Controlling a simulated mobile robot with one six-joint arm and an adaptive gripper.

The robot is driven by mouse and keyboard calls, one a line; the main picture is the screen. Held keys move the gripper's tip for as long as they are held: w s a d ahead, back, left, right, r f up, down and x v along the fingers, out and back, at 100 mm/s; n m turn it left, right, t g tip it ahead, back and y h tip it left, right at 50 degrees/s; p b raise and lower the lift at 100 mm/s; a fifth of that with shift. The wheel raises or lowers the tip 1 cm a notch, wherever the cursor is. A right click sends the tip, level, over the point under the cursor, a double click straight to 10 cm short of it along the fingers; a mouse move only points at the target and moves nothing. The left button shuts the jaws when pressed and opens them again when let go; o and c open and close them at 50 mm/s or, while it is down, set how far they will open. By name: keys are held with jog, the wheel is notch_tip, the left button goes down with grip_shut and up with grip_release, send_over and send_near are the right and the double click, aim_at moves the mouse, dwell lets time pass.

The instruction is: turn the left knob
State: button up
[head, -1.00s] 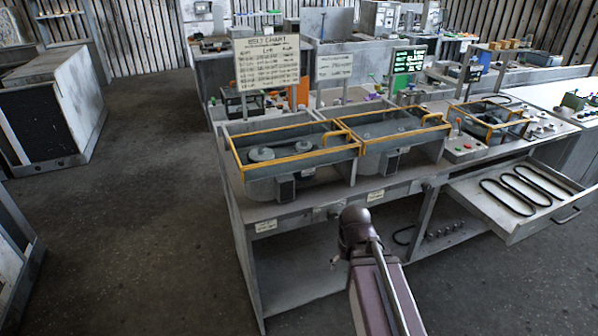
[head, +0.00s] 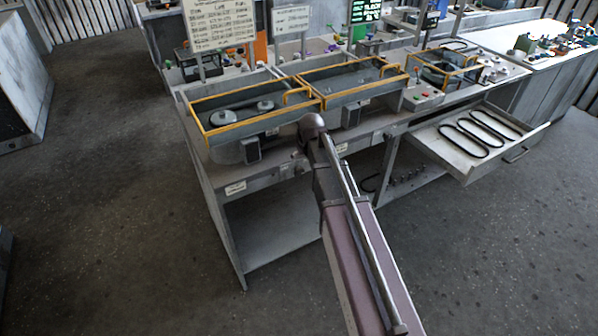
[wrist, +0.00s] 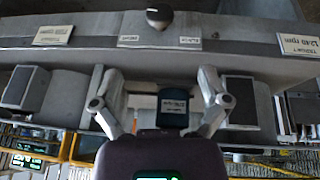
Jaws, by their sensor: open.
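In the wrist view, which shows the bench upside down, a dark round knob (wrist: 159,17) sits on the grey front rail between two small labels. I cannot tell from this view whether it is the left knob. My gripper (wrist: 160,78) has its two fingers spread wide, with nothing held. The knob lies beyond the fingertips in the picture, apart from them. A dark blue block (wrist: 172,107) shows between the fingers; its depth is unclear. In the head view my arm reaches to the bench front and hides the gripper and most of the rail there.
The bench (head: 225,190) carries two yellow-edged trays; the left tray (head: 205,132) holds two pulleys. Dark box units hang below the trays, including a left one (head: 252,150). An open drawer (head: 450,155) with black belts juts out at right. Floor is clear at left.

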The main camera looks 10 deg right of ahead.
aim_at(300, 170)
jog(key=shift+f, duration=0.2)
jog(key=b+x, duration=1.2)
jog(key=x, duration=0.1)
jog(key=shift+w+f+b, duration=0.15)
jog(key=shift+f+b, duration=0.05)
jog(key=shift+b, duration=0.15)
dwell(0.3)
jog(key=c, duration=1.1)
